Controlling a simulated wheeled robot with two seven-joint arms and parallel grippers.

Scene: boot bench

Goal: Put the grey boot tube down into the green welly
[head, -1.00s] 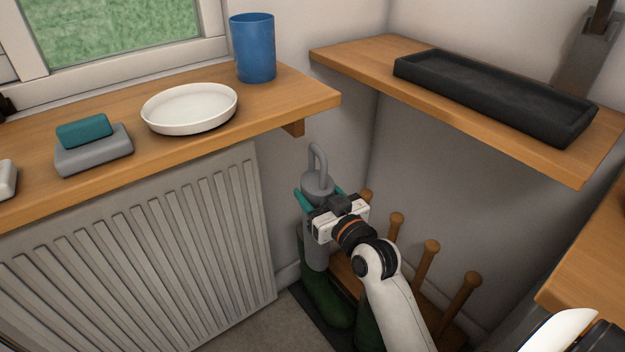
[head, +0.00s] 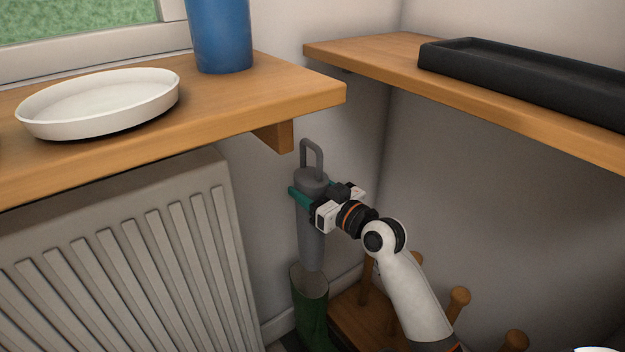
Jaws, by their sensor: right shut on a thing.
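The grey boot tube (head: 311,242) is upright, with a looped handle on top. My right gripper (head: 309,196) is shut on it near its upper end, just under the handle. The green welly (head: 311,312) stands upright below, its open top facing up. The tube's lower end shows at the welly's mouth, in front of or just above its far rim; I cannot tell whether it is inside. The welly's foot is cut off by the frame's bottom edge. My left gripper is not in view.
A wooden boot rack (head: 362,318) with several pegs stands right of the welly. A wooden sill (head: 270,92) with a white dish (head: 100,103) and a blue cup (head: 221,35) overhangs at left, above a radiator (head: 130,265). A shelf at right holds a black tray (head: 530,80).

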